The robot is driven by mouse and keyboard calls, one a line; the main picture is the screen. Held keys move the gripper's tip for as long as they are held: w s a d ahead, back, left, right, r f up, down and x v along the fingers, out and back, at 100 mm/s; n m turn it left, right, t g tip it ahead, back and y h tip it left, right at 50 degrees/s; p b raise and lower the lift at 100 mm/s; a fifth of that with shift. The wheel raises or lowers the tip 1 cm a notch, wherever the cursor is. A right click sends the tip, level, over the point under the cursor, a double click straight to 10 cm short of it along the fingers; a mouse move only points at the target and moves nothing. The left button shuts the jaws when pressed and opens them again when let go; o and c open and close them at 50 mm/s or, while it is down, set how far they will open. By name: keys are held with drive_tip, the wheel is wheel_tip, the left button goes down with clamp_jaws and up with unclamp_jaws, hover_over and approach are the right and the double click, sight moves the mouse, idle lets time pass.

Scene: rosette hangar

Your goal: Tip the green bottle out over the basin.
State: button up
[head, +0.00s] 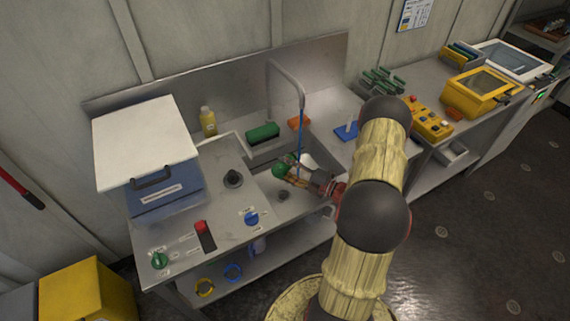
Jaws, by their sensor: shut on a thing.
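The green bottle (280,171) is small in the head view, over the basin (286,204) in the metal counter. My gripper (290,177) reaches in from the right and is shut on it. The jaws hide part of the bottle, and its tilt is too small to judge. I cannot tell whether anything is coming out of it. A bent metal tap (287,68) rises behind the basin, and a thin blue line (301,125) runs down from its spout, close to my gripper.
A white item (309,161) lies beside my gripper. A blue lidded box (166,195) is at left. Knobs (251,217) line the front.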

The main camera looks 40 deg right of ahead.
drive_tip(key=m+p, duration=0.4)
drive_tip(key=shift+d+r, duration=0.15)
drive_tip(key=shift+r, duration=0.25)
drive_tip(key=shift+m+p, duration=0.6)
idle(2.6)
